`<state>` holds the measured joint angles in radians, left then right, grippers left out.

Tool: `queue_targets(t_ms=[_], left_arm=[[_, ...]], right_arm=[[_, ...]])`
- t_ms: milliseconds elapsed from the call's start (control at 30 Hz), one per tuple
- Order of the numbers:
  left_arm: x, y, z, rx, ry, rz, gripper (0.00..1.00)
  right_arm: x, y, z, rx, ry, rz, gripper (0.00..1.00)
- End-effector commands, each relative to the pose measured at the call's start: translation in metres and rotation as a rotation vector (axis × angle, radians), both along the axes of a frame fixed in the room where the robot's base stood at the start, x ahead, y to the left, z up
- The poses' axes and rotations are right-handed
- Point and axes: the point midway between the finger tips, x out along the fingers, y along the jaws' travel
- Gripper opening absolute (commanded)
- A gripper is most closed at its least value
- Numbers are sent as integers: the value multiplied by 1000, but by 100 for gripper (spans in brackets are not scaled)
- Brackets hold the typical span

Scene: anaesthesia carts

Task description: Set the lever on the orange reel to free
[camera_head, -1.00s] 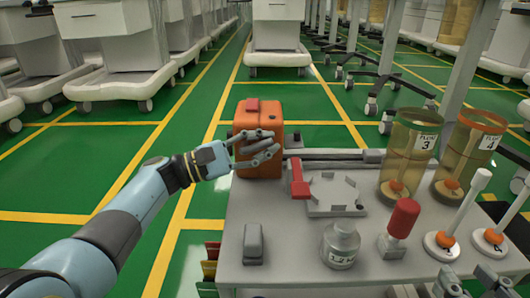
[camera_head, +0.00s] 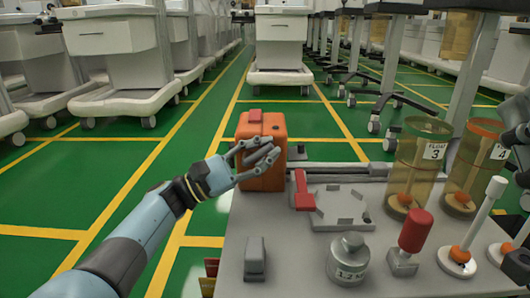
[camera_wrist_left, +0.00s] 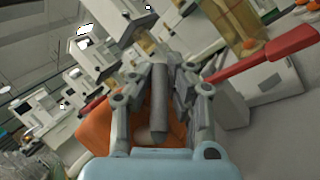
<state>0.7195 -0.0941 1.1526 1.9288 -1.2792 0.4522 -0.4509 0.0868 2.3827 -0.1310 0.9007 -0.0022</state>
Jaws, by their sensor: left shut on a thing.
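The orange reel (camera_head: 246,130) is a boxy orange housing with a red block on top, at the back left of the grey cart top. My left gripper (camera_head: 262,160) is at its front right face with its fingers closed. In the left wrist view, a grey bar, apparently the reel's lever (camera_wrist_left: 158,100), lies between the fingers, with the orange reel (camera_wrist_left: 93,132) behind. The fingers hide the lever in the head view, so its setting cannot be read. A grey part at the lower right edge may be my right gripper (camera_head: 516,266); its fingers cannot be made out.
The cart top (camera_head: 300,255) holds a red lever handle (camera_head: 303,190), a grey plate (camera_head: 340,207), a metal weight (camera_head: 348,258), a red-capped post (camera_head: 413,232) and a grey block (camera_head: 255,258). Amber cylinders (camera_head: 420,165) stand at right. Green floor is open at left.

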Motion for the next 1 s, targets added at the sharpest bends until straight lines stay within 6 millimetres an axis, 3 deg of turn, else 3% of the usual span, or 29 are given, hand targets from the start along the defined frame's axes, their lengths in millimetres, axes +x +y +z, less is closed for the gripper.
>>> queue_targets(t_ms=[267, 300, 400, 667, 833, 1000], left_arm=[[-1, 1, -2, 2, 3, -1, 0], [-1, 1, -2, 2, 3, -1, 15], [-1, 0, -2, 2, 3, -1, 25], [-1, 2, -2, 1, 1, 0, 25], [-7, 20, -10, 5, 2, 1, 25], [-19, 54, -24, 6, 4, 1, 25]], right_arm=[[0, 0, 0, 0, -1, 0, 40], [0, 0, 0, 0, -1, 0, 40], [0, 0, 0, 0, 0, 0, 40], [0, 0, 0, 0, 0, 0, 40], [0, 0, 0, 0, 0, 0, 40], [0, 0, 0, 0, 0, 0, 40]])
